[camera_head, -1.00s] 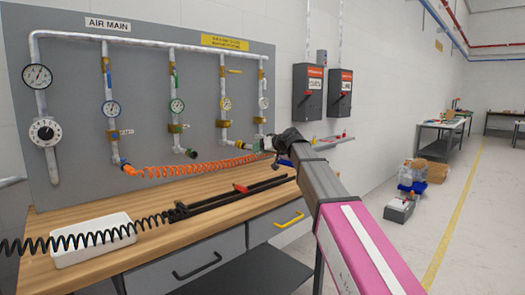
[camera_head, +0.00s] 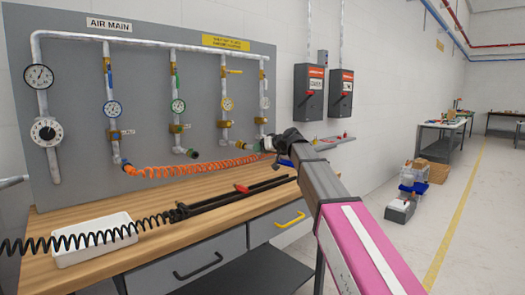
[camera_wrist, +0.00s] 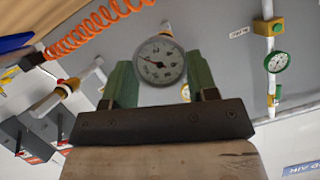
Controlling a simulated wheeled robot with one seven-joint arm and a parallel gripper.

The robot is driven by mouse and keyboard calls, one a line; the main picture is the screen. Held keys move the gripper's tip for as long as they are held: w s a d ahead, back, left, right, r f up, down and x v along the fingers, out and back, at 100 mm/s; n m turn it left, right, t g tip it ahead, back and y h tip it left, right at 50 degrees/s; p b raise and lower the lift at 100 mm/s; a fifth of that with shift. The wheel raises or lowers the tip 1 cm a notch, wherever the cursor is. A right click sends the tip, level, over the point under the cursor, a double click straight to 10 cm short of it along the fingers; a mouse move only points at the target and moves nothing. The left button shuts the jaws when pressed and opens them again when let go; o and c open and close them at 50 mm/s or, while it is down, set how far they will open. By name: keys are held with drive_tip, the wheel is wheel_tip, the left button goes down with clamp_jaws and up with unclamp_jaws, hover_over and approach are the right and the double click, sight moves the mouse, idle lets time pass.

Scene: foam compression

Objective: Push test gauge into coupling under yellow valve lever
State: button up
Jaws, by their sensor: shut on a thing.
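The test gauge is a round white dial (camera_wrist: 158,62) with a dark needle, in the wrist view. It sits between the two green fingers of my gripper (camera_wrist: 159,80), which is shut on it. In the head view my gripper (camera_head: 271,144) is at the lower right of the panel, by the drop pipe ends; the gauge is too small there to make out. The yellow valve lever (camera_head: 235,72) is high on the fourth drop pipe. The coupling (camera_head: 242,145) is at that pipe's lower end, just left of my gripper. I cannot tell whether gauge and coupling touch.
An orange coiled hose (camera_head: 190,169) runs along the panel's bottom to near my gripper. The wooden bench (camera_head: 215,201) below holds a white tray (camera_head: 62,258), a black coiled hose (camera_head: 100,233) and dark rails. Two switch boxes (camera_head: 308,92) hang on the wall to the right.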

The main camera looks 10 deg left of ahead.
drive_tip(key=shift+w+a, duration=0.25)
drive_tip(key=shift+a, duration=0.05)
idle(0.4)
drive_tip(key=o, duration=1.1)
drive_tip(key=shift+s+d, duration=0.1)
